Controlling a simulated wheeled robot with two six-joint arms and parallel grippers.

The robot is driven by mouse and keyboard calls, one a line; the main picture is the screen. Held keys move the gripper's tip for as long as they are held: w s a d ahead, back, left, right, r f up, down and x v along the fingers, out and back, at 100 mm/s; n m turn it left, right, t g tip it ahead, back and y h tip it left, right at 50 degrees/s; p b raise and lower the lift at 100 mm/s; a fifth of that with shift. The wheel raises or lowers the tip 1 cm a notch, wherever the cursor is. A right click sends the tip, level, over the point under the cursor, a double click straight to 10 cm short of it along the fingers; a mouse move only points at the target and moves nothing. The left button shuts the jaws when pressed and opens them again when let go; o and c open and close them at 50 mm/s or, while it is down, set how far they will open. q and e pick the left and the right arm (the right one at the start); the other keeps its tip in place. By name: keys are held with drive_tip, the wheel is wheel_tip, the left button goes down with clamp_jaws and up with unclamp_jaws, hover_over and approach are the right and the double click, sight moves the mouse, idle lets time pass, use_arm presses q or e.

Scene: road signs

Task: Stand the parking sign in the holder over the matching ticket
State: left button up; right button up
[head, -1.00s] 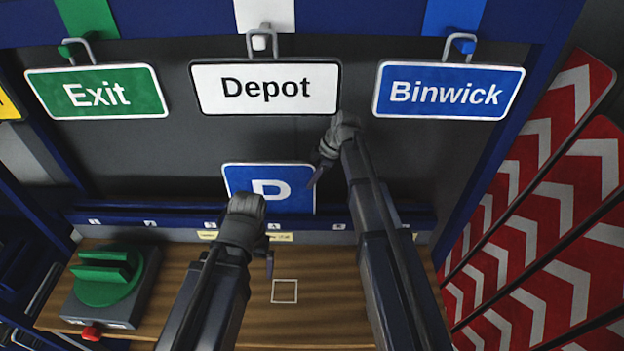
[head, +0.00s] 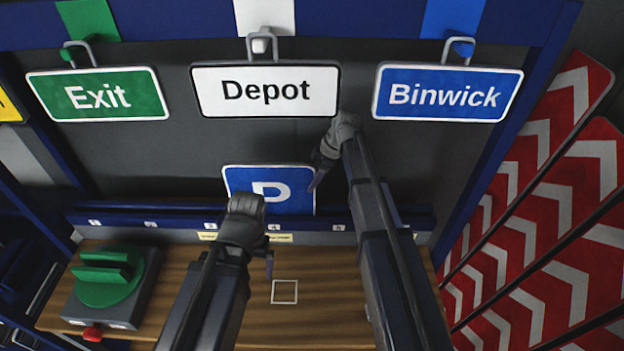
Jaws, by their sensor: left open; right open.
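The blue parking sign (head: 272,187) with a white P stands upright at the blue holder rail (head: 140,216) at the back of the wooden bench. Its lower left is hidden behind my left gripper. Small numbered labels run along the rail. Pale yellow tickets (head: 281,238) show below it, partly hidden by my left gripper; their print is too small to read. My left gripper (head: 257,232) is open, in front of the sign's lower part. My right gripper (head: 327,160) is open at the sign's upper right corner; I cannot tell if it touches.
Exit (head: 97,94), Depot (head: 265,89) and Binwick (head: 447,92) signs hang from hooks above. A green knob on a grey box (head: 105,277) stands at the bench's left. Red chevron panels (head: 560,200) stand at the right. A white square outline (head: 284,291) marks clear bench.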

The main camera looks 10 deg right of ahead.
drive_tip(key=p+v, duration=0.5)
drive_tip(key=v, duration=0.2)
drive_tip(key=shift+p, duration=0.35)
